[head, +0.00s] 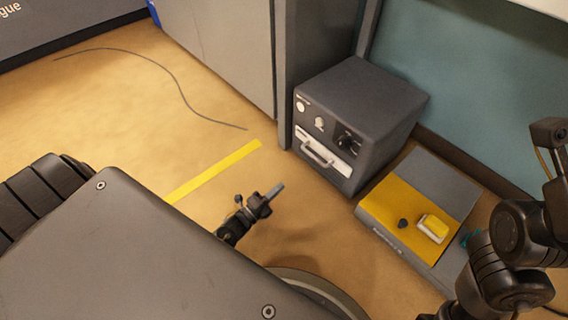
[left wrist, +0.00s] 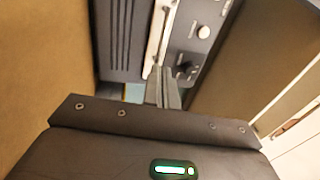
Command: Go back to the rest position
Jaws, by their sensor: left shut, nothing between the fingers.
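My left gripper (head: 276,191) shows in the middle of the head view, past the edge of my dark body, low above the tan floor. Its narrow fingers are together with nothing between them. In the left wrist view the shut fingers (left wrist: 164,88) point toward a dark panel with a pale handle strip and knobs. They look apart from it, though the gap is hard to judge. Links of my right arm (head: 505,245) show at the right edge of the head view. I cannot make out its gripper.
A dark grey box (head: 405,105) with a handle and knobs stands against the cabinet (head: 230,45). Right of it a low grey and yellow unit (head: 385,205) bears a yellow-topped block (head: 433,227). A yellow floor strip (head: 215,172) and thin cable (head: 178,82) lie on open floor.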

